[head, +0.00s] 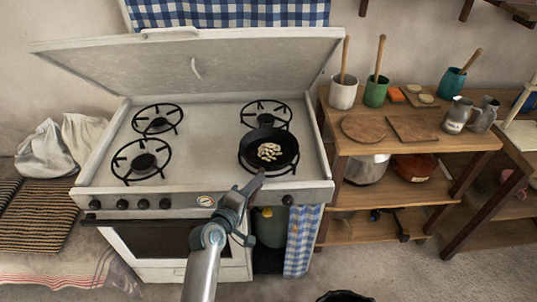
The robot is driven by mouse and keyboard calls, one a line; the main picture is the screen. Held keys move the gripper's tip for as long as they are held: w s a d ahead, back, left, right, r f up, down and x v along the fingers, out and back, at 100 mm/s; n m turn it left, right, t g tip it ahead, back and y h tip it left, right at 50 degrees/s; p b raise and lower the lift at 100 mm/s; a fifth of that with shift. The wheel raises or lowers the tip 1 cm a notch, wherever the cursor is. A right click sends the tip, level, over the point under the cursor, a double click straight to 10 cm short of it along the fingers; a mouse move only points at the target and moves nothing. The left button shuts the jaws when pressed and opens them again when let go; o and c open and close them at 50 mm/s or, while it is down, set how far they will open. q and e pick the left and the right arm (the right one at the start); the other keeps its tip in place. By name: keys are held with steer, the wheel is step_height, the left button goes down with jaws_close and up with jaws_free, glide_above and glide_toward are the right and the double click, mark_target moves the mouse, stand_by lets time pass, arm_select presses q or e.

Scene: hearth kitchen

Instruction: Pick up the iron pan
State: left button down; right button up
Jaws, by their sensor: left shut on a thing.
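The iron pan (284,144) is black and round and sits at the front right burner of the white stove, with several pale pieces of food (269,152) in it. Its handle points toward me over the stove's front edge. My left gripper (250,188) is at the handle's end, shut on it. The fingers hide part of the handle. I cannot tell whether the pan is touching the burner or slightly above it. My right gripper is not in view.
The stove's raised lid (190,62) stands behind the burners. A wooden shelf (375,155) at the right bears cups, boards and jugs. A blue checked cloth (301,240) hangs below the stove's right front. Striped cushions (40,215) lie at left.

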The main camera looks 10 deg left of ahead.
arm_select(q)
steer(key=shift+f, duration=0.1)
stand_by(0.3)
steer(key=shift+r, duration=0.2)
steer(key=shift+w+r+p, duration=0.1)
steer(key=shift+r+p, duration=0.9)
steer(key=shift+p, duration=0.1)
step_height(320, 180, up, 8)
steer(key=p, duration=0.8)
